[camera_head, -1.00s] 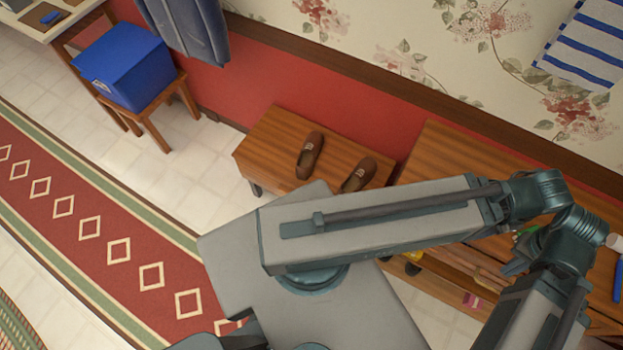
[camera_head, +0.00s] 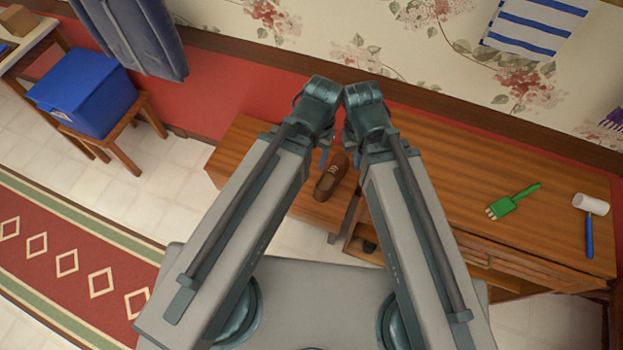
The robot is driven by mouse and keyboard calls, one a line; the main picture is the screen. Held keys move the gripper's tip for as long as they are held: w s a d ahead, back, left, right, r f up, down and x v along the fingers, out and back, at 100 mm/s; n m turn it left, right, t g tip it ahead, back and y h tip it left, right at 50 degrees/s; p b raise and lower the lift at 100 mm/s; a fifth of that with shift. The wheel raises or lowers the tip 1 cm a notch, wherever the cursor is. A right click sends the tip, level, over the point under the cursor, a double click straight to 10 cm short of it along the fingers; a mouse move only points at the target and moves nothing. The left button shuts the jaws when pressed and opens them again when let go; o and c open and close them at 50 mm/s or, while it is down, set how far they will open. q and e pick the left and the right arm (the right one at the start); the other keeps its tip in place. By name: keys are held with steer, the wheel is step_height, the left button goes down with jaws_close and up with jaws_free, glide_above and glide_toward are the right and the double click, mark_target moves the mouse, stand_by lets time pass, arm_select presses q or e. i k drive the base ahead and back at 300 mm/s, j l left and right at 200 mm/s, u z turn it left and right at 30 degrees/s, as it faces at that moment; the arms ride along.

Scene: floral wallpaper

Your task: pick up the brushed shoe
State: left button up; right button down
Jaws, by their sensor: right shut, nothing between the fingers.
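A brown shoe (camera_head: 331,178) rests on the low wooden bench (camera_head: 235,150) against the red wall, in the gap between my two raised arms. The other shoe of the pair is not visible; my left arm covers much of the bench. I cannot tell whether the visible shoe is the brushed one. My right gripper (camera_head: 352,188) is mostly hidden below its wrist, close to the right of the shoe; it is shut and empty. My left gripper is almost wholly hidden behind its own wrist, above the bench, and its jaws cannot be made out.
A wooden cabinet (camera_head: 450,180) stands right of the bench, with a green brush (camera_head: 513,201) and a white-headed mallet (camera_head: 590,215) on top. An open compartment (camera_head: 366,245) shows at its left end. A blue box (camera_head: 85,95) sits on a stool at left.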

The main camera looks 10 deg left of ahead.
mark_target(337, 166)
steer(key=k+l+u, duration=0.35)
steer(key=k+u, duration=0.4)
steer(key=k, duration=0.1)
